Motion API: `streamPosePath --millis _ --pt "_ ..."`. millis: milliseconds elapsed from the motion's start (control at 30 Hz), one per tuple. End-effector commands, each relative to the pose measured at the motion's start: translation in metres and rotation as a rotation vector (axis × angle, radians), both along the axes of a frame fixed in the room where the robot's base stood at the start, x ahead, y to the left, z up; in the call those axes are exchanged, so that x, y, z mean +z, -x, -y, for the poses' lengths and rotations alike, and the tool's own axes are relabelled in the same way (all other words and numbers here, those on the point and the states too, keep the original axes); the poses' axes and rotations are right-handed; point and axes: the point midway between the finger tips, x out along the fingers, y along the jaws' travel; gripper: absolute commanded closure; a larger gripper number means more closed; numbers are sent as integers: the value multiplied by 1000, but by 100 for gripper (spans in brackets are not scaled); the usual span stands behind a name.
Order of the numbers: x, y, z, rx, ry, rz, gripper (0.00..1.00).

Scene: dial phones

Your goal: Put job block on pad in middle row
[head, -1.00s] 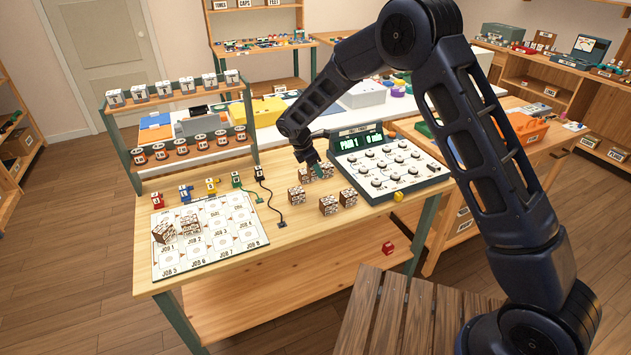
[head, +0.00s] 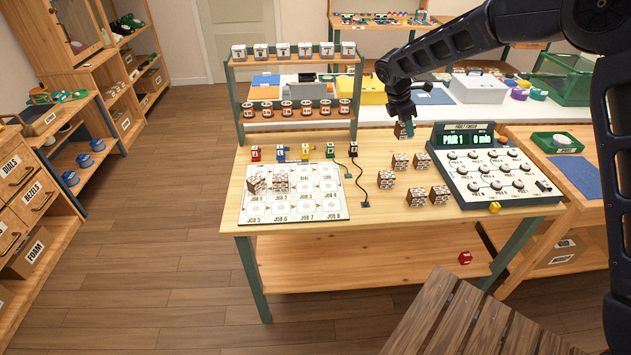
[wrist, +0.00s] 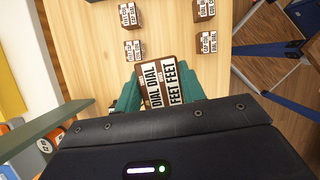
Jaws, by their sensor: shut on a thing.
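My gripper (head: 404,117) is shut on a brown job block (head: 403,130) and holds it above the back of the wooden table. In the wrist view the held block (wrist: 165,84) shows white labels reading DIAL and FEET between the teal fingers (wrist: 162,92). A white sheet of job pads (head: 330,205) lies on the table's left part, with printed pads labelled JOB in rows. Two job blocks, one at left (head: 256,186) and one beside it (head: 281,183), sit on the sheet's left side, above the JOB 1 and JOB 2 labels.
Several loose job blocks (head: 416,196) stand between the sheet and the fault-finder console (head: 490,170). A rack of labelled pots (head: 295,90) stands behind the sheet. Small coloured plugs (head: 281,153) and a black cable (head: 357,185) lie near its back edge. A red block (head: 465,258) is on the lower shelf.

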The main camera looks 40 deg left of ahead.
Motion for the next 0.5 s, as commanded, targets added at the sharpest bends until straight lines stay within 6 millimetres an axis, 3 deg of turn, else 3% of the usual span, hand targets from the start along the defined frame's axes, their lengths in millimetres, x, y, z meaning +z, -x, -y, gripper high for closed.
streamPosePath --millis 200,500 --pt "1 62 -76 318 -6 -11 84" --pt "5 157 -165 744 -7 -8 84"
